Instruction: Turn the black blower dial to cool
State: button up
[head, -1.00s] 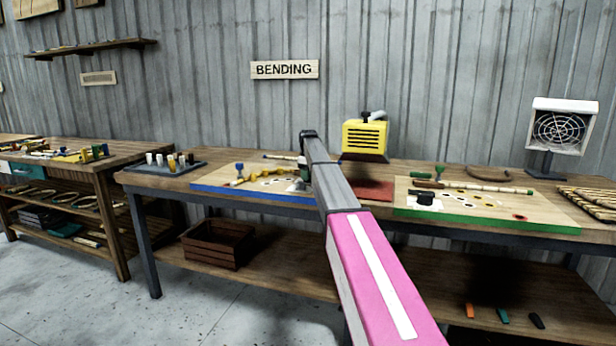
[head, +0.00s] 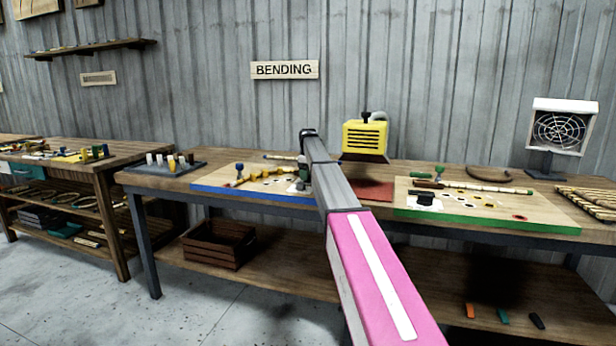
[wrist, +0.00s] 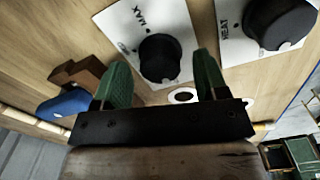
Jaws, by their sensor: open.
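In the wrist view a black dial (wrist: 160,59) stands on a white plate marked MAX. A second black dial (wrist: 280,25) stands on a white plate marked HEAT at the upper right, with a small pale mark on its rim. The dials' other labels are not readable, and neither plate shows the word blower. My gripper (wrist: 163,72) is open, its green fingers on either side of the MAX dial in the picture. Whether they touch it I cannot tell. The HEAT dial is to the right, outside the fingers.
A blue knob (wrist: 65,103) and a brown block (wrist: 80,76) are left of my gripper. On the bench are a blue-edged board (head: 215,181), a green-edged board (head: 540,213) and a yellow machine (head: 365,138). A caged fan (head: 560,130) stands at the right.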

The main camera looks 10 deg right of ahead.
notch_tip(320, 180, up, 10)
jog(key=shift+r, duration=0.15)
dwell(0.3)
